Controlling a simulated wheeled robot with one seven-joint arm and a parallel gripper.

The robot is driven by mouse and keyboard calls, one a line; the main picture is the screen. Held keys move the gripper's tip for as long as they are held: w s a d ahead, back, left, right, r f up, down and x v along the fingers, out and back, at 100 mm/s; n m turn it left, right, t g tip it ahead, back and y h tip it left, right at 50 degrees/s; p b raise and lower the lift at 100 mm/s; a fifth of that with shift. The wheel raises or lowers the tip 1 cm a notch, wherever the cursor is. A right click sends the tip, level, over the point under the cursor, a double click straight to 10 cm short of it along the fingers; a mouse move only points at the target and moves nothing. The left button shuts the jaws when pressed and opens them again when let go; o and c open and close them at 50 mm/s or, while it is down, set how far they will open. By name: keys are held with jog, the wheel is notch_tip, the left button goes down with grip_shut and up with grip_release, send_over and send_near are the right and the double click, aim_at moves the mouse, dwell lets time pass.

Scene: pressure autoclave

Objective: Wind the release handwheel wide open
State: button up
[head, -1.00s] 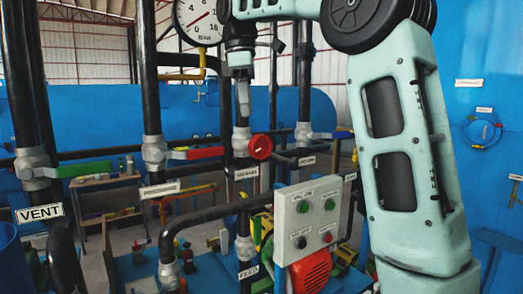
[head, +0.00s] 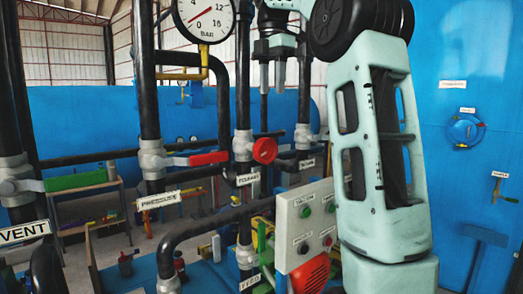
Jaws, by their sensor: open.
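A small red handwheel (head: 265,150) sits on a grey valve body (head: 243,146) on a black vertical pipe. A white label (head: 248,179) hangs just below it; its print is too small to read surely. My gripper (head: 277,76) points down above the red handwheel and looks apart from it. Its two fingers are open with nothing between them. A blue round wheel or port (head: 465,131) is on the blue vessel wall at right. I cannot tell from the labels which wheel is the release one.
A pressure gauge (head: 207,18) is above left. Lever valves with a red handle (head: 198,159) and a green handle (head: 76,181) are at left. A grey control box (head: 306,224) with several buttons stands below. Black pipes crowd the space around the gripper.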

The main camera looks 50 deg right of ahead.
aim_at(272, 150)
notch_tip(272, 150, down, 17)
jog(key=shift+f+p, duration=0.15)
jog(key=shift+p, duration=0.15)
dwell(0.3)
grip_shut()
